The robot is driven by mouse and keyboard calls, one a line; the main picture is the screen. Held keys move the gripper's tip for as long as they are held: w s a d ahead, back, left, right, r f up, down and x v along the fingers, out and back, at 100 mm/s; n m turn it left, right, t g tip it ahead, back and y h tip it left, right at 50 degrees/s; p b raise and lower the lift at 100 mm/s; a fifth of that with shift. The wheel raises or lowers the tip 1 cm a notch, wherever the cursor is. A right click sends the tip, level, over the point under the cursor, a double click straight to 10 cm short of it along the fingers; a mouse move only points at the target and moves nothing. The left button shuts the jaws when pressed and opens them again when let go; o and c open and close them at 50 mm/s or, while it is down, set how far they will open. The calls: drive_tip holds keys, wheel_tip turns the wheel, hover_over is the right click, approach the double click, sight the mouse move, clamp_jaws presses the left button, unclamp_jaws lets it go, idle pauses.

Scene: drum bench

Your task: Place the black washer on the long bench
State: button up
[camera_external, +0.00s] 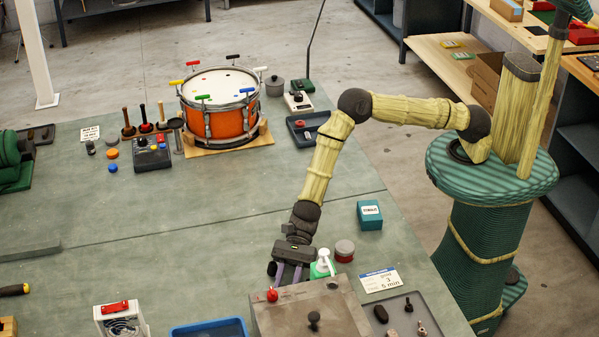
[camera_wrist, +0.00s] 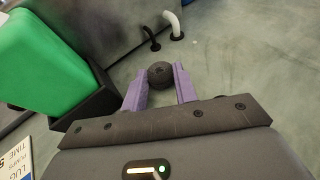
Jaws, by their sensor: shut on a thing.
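My gripper (camera_wrist: 161,88) has its two purple fingers closed on a dark round piece (camera_wrist: 160,73) in the wrist view. The piece shows a small spot in its middle; I cannot tell for sure that it is the black washer. In the external view my gripper (camera_external: 288,274) is low over the long grey-green bench (camera_external: 200,225), behind a grey metal box (camera_external: 285,312). The held piece is not clear there, and I cannot tell whether it touches the bench top.
A green-and-white bottle (camera_external: 322,266) stands close right of my gripper. An orange drum (camera_external: 228,124) stands behind. The bench's middle is clear.

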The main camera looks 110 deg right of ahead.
drive_tip(key=shift+r, duration=0.1)
drive_tip(key=shift+f, duration=0.2)
drive_tip(key=o, duration=0.7)
drive_tip(key=shift+o, duration=0.2)
drive_tip(key=shift+r, duration=0.1)
drive_tip(key=shift+r, duration=0.15)
drive_tip(key=b+v, duration=0.1)
drive_tip(key=v, duration=1.1)
drive_tip(key=shift+b, duration=0.3)
drive_tip(key=shift+a, duration=0.1)
